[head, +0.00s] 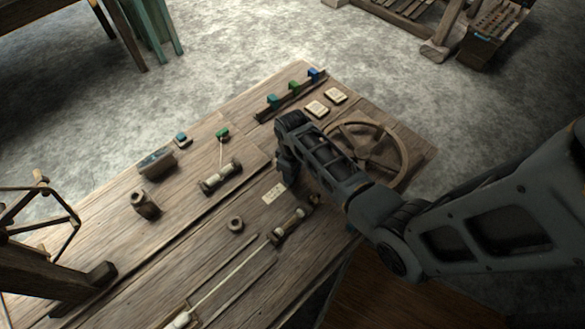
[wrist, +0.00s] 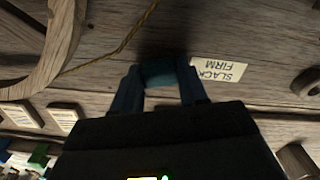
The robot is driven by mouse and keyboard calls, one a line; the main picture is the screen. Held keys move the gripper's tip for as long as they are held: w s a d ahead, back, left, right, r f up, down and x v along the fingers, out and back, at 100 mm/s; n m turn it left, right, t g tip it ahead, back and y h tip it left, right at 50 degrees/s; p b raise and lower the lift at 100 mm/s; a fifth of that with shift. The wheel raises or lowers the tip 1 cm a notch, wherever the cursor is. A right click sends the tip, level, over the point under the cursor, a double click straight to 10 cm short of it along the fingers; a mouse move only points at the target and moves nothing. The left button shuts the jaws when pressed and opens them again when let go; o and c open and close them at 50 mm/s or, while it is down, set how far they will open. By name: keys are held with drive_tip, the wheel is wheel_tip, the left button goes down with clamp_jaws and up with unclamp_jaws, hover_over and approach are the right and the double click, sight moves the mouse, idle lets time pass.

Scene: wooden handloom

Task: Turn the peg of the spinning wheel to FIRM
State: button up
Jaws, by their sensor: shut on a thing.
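The spinning wheel (head: 398,148) lies on the wooden table at the right, partly behind my arm. Part of its rim (wrist: 62,35) shows at the upper left of the wrist view. The peg (wrist: 160,72) shows as a dark teal piece between my fingertips; its pointing direction cannot be told. My gripper (head: 287,172) reaches down to the table and is shut on the peg (wrist: 159,80). A pale label (head: 273,193) lies beside it. In the wrist view the label (wrist: 218,70) reads SLACK and FIRM, upside down. The peg is hidden by my gripper in the head view.
A thin cord (wrist: 115,50) runs from the wheel toward the peg. Two pale cards (head: 317,109) and a rack (head: 283,100) with coloured blocks stand behind my gripper. Bobbins (head: 220,178), a wooden ring (head: 236,224) and a small pot (head: 145,205) lie to the left.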

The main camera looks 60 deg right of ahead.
drive_tip(key=shift+n, duration=0.4)
drive_tip(key=o, duration=1.1)
drive_tip(key=shift+c, duration=0.2)
wheel_tip(320, 180, up, 8)
drive_tip(key=shift+f+p, duration=0.1)
drive_tip(key=shift+p, duration=0.35)
